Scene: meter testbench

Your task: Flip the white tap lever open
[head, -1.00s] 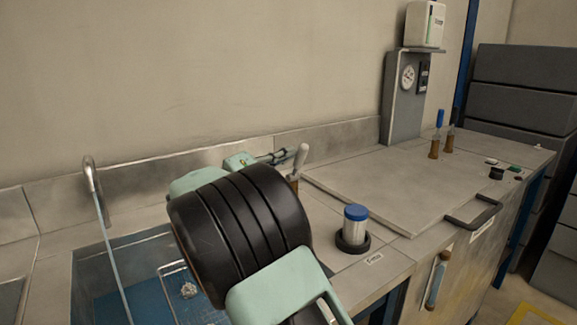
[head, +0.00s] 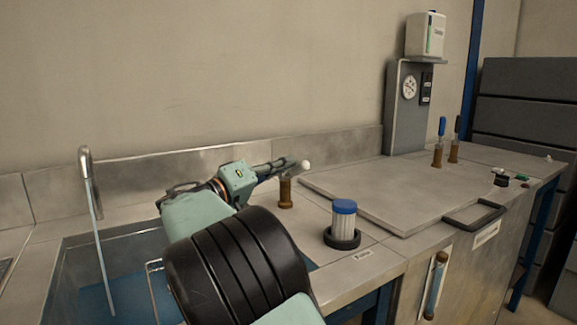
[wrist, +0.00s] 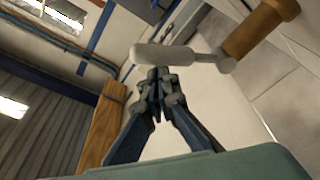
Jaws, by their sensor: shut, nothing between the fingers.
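The white tap lever (head: 304,165) shows in the head view as a small pale end at the tip of my gripper, above its brass body (head: 286,193). In the wrist view the lever (wrist: 165,53) lies across the top of the picture, just beyond my fingertips, joined by a thin grey stem to the brass body (wrist: 260,28). My gripper (head: 288,168) is shut and empty, reaching from the left at lever height. In the wrist view the fingertips (wrist: 158,74) are at or very near the lever; contact cannot be told. Part of the lever is hidden behind the gripper in the head view.
A blue-lidded filter cup (head: 343,222) stands in front on the bench. Blue-handled (head: 440,140) and dark-handled (head: 455,138) taps stand farther right, past a flat cover plate (head: 390,190) with a handle. A sink with a curved spout (head: 86,165) is at left.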

